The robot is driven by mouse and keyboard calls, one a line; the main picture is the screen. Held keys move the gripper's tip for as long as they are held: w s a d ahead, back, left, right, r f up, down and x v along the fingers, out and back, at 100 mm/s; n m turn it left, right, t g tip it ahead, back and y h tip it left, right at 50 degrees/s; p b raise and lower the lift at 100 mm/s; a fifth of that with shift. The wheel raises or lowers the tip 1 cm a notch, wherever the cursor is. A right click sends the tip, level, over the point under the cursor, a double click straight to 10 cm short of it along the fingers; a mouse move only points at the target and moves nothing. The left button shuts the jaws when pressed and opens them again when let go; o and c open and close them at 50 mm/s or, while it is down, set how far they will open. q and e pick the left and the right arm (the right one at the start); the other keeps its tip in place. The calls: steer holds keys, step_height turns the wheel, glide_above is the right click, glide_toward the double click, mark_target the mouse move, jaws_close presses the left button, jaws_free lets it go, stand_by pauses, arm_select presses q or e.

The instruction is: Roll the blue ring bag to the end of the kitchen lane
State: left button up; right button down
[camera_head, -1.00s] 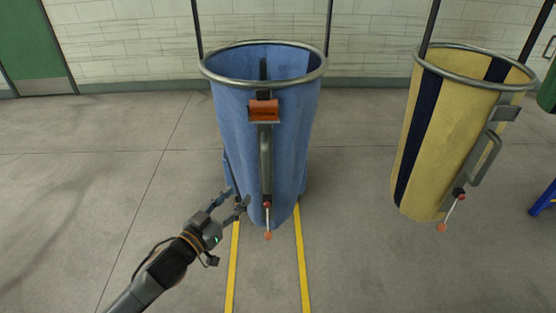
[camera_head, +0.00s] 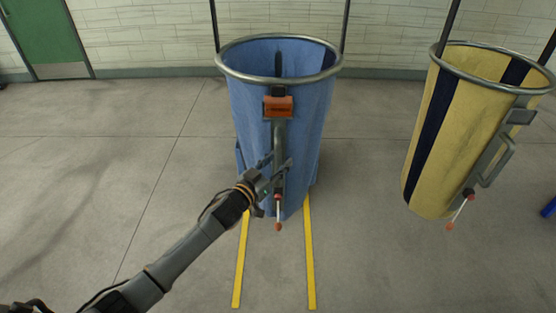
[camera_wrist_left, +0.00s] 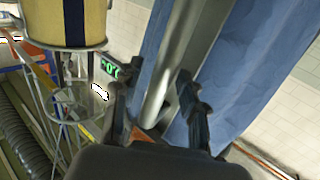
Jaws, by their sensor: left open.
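The blue ring bag (camera_head: 315,120) hangs upright from dark straps, with a metal ring at its open top. An orange label (camera_head: 278,106) and a grey vertical handle (camera_head: 279,140) are on its front. A small lever with a red tip (camera_head: 279,226) hangs below the handle. My left gripper (camera_head: 274,172) is at the lower part of the handle. In the left wrist view the open fingers (camera_wrist_left: 153,92) stand on either side of the grey handle tube (camera_wrist_left: 172,62); contact cannot be told. My right gripper is not in view.
A yellow bag with dark stripes (camera_head: 468,140) hangs to the right, with its own handle and lever. Two yellow floor lines (camera_head: 310,265) run from under the blue bag toward me. A pale brick wall (camera_head: 140,35) and green door (camera_head: 40,30) stand behind. Floor on the left is clear.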

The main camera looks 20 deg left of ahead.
arm_select(q)
steer(key=shift+w, duration=0.15)
jaws_close()
steer(key=shift+f, duration=0.1)
